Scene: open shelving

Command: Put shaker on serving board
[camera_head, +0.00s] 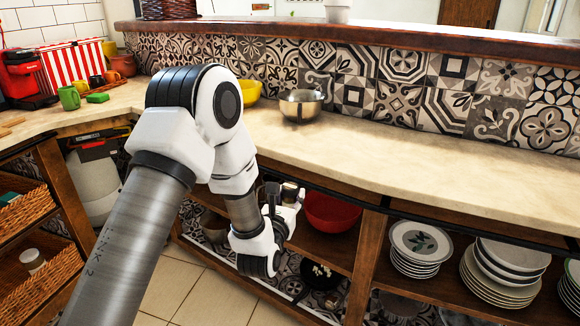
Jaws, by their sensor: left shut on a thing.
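My left gripper (284,203) is at the front of the open lower shelving, just below the counter edge. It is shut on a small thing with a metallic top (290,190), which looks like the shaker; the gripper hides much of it. I cannot clearly make out a serving board. A wooden piece (12,125) lies at the far left of the counter, partly cut off by the picture's edge, and may be a board. My right gripper is not in view.
A red bowl (332,212) sits on the shelf just right of the gripper. Stacked plates (420,243) fill the shelves at right. A metal bowl (300,105) and a yellow bowl (248,91) stand on the counter (430,165), which is clear to the right.

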